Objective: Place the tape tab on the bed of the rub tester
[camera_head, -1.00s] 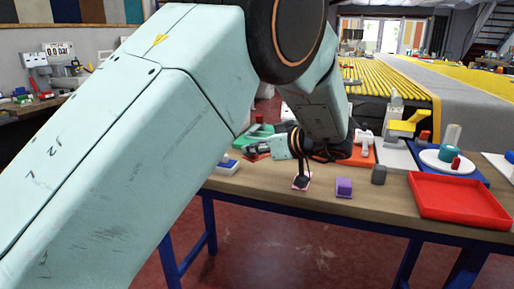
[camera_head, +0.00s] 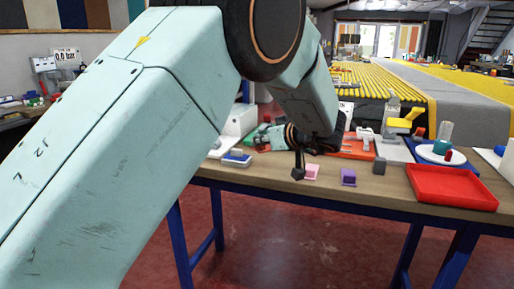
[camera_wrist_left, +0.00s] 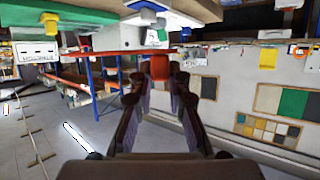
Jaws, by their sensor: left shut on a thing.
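In the left wrist view, the fingers (camera_wrist_left: 164,82) are shut on a small red-orange piece (camera_wrist_left: 159,67), which I take as the tape tab. The piece is clear of any surface I can see below it. A white machine (camera_head: 240,121) stands partly hidden behind my left arm. I cannot tell which device is the rub tester. My right gripper is not in view.
A pink block (camera_head: 312,172), a purple block (camera_head: 348,177) and a dark grey block (camera_head: 380,166) stand along the bench. A red tray (camera_head: 452,187) is at the right. A grey stand with a yellow lever (camera_head: 400,124) and an orange-based device (camera_head: 357,148) are behind.

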